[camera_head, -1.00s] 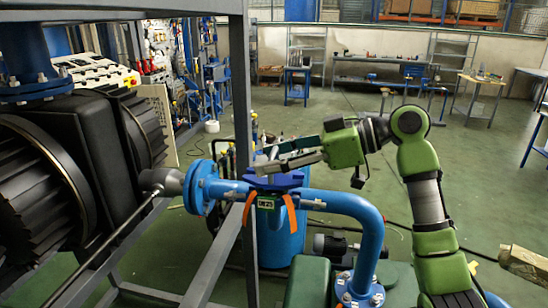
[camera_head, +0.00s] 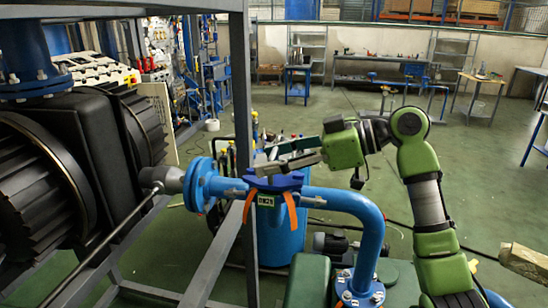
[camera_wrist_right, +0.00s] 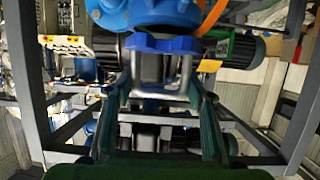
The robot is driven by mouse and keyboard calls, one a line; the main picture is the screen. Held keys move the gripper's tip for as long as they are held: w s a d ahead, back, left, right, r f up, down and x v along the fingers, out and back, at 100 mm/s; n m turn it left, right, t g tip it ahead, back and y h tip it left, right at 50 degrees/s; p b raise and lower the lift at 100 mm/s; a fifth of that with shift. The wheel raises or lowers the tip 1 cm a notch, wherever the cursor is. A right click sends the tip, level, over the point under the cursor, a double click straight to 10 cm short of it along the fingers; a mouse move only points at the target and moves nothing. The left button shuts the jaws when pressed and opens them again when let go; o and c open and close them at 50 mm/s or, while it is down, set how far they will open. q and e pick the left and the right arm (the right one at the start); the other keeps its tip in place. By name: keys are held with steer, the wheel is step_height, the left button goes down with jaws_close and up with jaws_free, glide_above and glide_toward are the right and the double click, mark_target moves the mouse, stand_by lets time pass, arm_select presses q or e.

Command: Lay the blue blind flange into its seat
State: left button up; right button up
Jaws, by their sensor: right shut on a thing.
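The blue blind flange (camera_head: 274,183) is dark blue and lies at the top of the light blue pipe branch in the middle of the head view. In the right wrist view the flange (camera_wrist_right: 163,44) shows at the fingertips, against the light blue pipework (camera_wrist_right: 160,14). The seat is hidden beneath the flange; I cannot tell whether it lies fully flat. My left gripper is not in view.
The blue pipe (camera_head: 345,200) bends down at the right. A grey frame post (camera_head: 242,110) stands close left of the gripper. Black ribbed machinery (camera_head: 60,180) fills the left. Workbenches (camera_head: 380,82) stand far behind, across open green floor.

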steer(key=shift+f, duration=0.35)
steer(key=o, duration=1.7)
steer(key=shift+f, duration=0.1)
steer(key=v, duration=1.2)
